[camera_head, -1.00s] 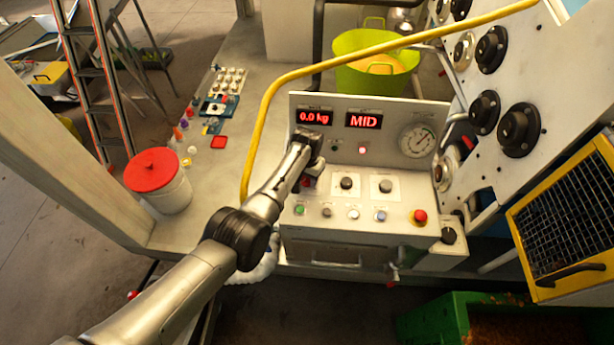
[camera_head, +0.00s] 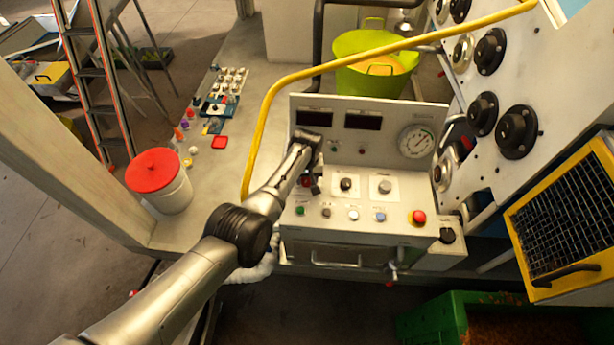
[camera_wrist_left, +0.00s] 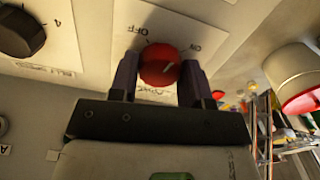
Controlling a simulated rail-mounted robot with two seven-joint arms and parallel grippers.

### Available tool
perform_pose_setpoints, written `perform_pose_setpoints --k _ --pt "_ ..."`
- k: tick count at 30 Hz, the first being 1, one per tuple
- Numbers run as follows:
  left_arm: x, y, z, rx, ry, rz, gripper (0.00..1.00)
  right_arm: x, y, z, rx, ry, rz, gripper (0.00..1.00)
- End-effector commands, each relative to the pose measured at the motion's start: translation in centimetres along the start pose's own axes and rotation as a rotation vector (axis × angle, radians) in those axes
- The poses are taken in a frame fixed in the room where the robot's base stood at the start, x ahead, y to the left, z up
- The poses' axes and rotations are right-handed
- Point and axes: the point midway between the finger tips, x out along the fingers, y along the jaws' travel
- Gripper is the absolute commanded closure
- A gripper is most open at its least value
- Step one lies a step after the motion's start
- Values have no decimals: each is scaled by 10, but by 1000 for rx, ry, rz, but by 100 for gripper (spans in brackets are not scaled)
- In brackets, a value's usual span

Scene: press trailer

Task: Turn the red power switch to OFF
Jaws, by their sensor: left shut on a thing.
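The red power switch (camera_wrist_left: 158,65) is a round knob on a white label plate with OFF and ON printed beside it. My left gripper (camera_wrist_left: 160,78) is shut on it, one dark finger on each side. A small pale mark shows on the knob's face; I cannot tell for sure which word it points to. In the head view the red switch (camera_head: 306,182) is partly hidden by my left gripper (camera_head: 314,181) at the left of the control panel (camera_head: 330,215). Both panel displays (camera_head: 362,121) are dark. My right gripper is not in view.
A yellow rail (camera_head: 268,110) curves up behind my left arm. A lime tub (camera_head: 372,80) stands behind the panel. A red-lidded bucket (camera_head: 160,185) stands at left.

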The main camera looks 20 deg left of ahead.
Motion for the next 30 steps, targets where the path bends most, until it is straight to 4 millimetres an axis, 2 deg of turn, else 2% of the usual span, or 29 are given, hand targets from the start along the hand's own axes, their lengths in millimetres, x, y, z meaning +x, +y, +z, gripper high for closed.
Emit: perform_pose_setpoints --k 21,30 --pt "0 0 0 -673 -1 0 80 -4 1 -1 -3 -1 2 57" --pt "0 0 0 -894 0 0 80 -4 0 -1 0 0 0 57"
